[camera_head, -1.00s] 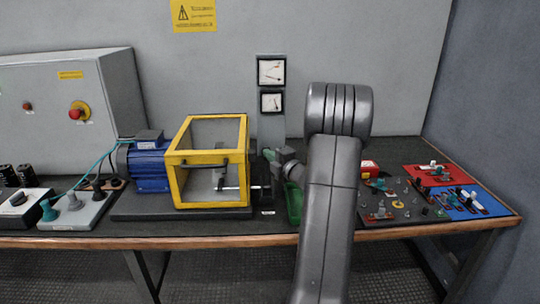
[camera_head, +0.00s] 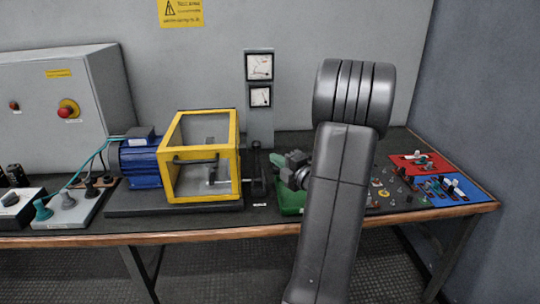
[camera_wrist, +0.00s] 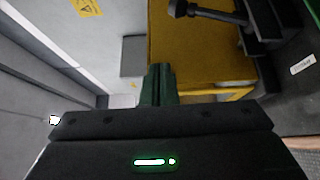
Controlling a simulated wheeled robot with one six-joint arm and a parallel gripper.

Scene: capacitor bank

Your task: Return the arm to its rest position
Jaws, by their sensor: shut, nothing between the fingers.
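My gripper (camera_wrist: 159,84) shows in the wrist view as two dark green fingers side by side, shut with nothing between them. Beyond the fingertips is the yellow guard box, seen close and at a turned angle. In the head view my arm (camera_head: 335,215) rises from the bottom edge, right of centre, up to a thick rounded joint (camera_head: 354,95).
The yellow-framed guard box (camera_head: 163,180) and blue motor (camera_head: 140,165) stand left of my arm. A meter post (camera_head: 259,122) stands behind. Red (camera_head: 398,160) and blue (camera_head: 480,197) boards lie at right. A grey cabinet (camera_head: 50,110) stands at left.

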